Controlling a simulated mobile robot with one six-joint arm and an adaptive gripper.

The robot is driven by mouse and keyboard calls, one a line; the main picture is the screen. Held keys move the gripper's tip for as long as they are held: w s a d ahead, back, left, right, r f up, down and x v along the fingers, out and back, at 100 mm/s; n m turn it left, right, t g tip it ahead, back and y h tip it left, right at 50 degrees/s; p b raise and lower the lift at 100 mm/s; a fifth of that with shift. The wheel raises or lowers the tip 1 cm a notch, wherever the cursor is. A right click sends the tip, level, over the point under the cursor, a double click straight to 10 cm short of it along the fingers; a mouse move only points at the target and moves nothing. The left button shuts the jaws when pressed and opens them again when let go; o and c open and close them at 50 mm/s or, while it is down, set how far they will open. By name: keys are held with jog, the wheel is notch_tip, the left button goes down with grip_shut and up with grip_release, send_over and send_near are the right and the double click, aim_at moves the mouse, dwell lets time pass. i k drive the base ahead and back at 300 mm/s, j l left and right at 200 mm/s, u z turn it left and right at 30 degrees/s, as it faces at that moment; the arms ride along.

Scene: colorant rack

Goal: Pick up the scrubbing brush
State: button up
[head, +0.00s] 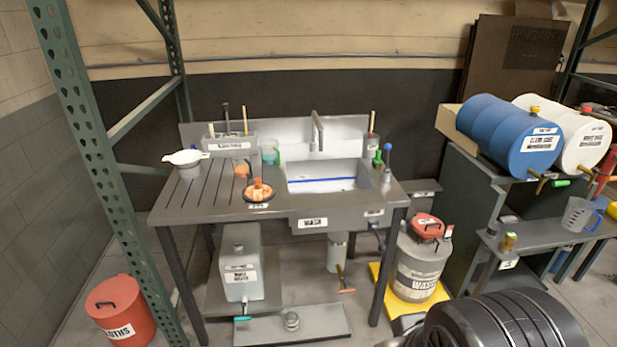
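I cannot tell for sure which item is the scrubbing brush. A small orange item with a raised knob (258,189) sits in a dark round dish at the front of the grey sink bench (225,212), left of the basin; it may be the brush. Behind it stands another small orange-brown item (241,170). Upright handles (245,122) rise from a labelled grey caddy (229,146) at the back of the bench, and their lower ends are hidden. My gripper is not in view; only a black ribbed part of my body shows at the bottom right.
The sink basin (320,184) is right of the dish. Green and blue-topped bottles (387,165) stand at its right. A white funnel (186,157) is at the bench's left end. A green rack post (100,150) rises left.

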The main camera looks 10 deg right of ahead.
aim_at(377, 163)
jog(key=i+l, duration=2.15)
jog(key=i, duration=0.2)
